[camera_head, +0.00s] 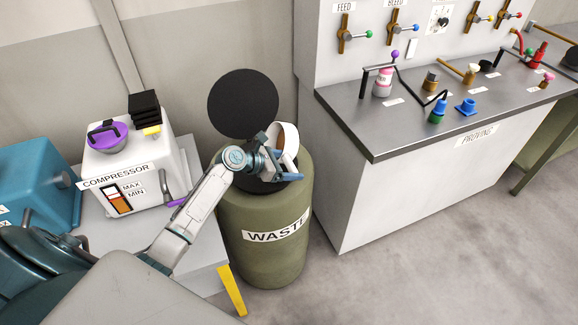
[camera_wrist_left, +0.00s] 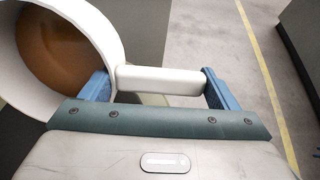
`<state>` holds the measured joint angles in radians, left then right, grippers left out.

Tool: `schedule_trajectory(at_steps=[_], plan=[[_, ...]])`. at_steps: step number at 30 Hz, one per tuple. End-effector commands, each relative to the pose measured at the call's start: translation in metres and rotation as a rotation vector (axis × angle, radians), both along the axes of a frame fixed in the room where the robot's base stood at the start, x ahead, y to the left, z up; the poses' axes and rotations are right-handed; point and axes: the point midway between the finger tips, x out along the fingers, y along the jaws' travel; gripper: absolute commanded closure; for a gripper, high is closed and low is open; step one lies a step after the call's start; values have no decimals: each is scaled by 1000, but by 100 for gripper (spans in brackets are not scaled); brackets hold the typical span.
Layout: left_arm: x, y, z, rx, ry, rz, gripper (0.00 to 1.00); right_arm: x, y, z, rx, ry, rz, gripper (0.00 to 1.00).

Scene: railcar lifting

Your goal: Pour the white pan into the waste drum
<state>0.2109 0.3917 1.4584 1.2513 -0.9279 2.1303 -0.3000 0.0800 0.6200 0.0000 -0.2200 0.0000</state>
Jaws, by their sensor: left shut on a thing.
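The white pan (camera_head: 290,135) is held tilted above the olive waste drum (camera_head: 262,240), with its rim turned partly sideways. My left gripper (camera_head: 284,168) is over the drum's mouth and shut on the pan's white handle (camera_wrist_left: 160,80), which spans between its blue fingers in the left wrist view. That view also shows the pan's rim and wall (camera_wrist_left: 92,22) and a brown inside; I cannot tell how much of the brown is liquid. The drum's round black lid (camera_head: 243,103) stands raised behind it. The dark opening is partly hidden by my gripper. My right gripper is not in view.
A white compressor (camera_head: 165,165) on a small table stands left of the drum, with a teal machine (camera_head: 35,185) farther left. The proving bench (camera_head: 395,140), with valves and fittings, stands close on the right. The floor (camera_head: 410,260) in front of the bench is clear.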

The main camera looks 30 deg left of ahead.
Motion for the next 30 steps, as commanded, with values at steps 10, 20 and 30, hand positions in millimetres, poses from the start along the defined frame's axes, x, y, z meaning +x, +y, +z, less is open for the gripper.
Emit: schedule_trajectory(at_steps=[10,20,30], plan=[[-2,2,-1,-28,-35,1,56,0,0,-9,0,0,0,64],[-3,3,-2,-49,-59,0,56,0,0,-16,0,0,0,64],[-5,5,-3,-72,-84,0,56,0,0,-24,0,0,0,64]])
